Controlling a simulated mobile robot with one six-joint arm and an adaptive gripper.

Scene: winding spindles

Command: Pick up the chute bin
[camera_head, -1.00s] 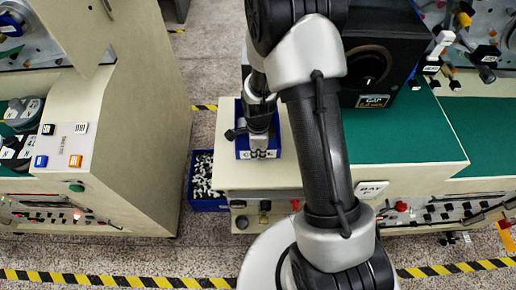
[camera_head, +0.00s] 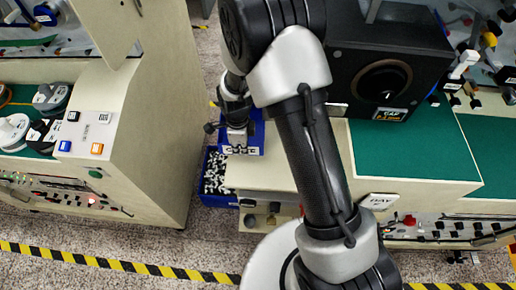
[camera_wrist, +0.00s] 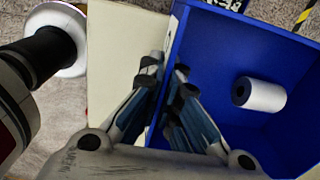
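The chute bin (camera_head: 257,135) is a small blue open box with a white label on its front. It shows at the left end of the beige counter in the head view. In the wrist view the bin (camera_wrist: 222,60) fills the right side, with one white roll (camera_wrist: 262,95) lying inside. My gripper (camera_wrist: 165,78) has its fingers on both sides of the bin's left wall, closed on it. In the head view my gripper (camera_head: 237,126) comes down on the bin from above and hides part of it. I cannot tell how far the bin is above the counter.
A larger blue bin (camera_head: 217,200) with black and white pieces stands on the floor, between the left machine (camera_head: 150,130) and the counter (camera_head: 270,178). A black box with a round opening (camera_head: 385,80) stands on the counter. Yellow-black tape (camera_head: 110,264) crosses the floor in front.

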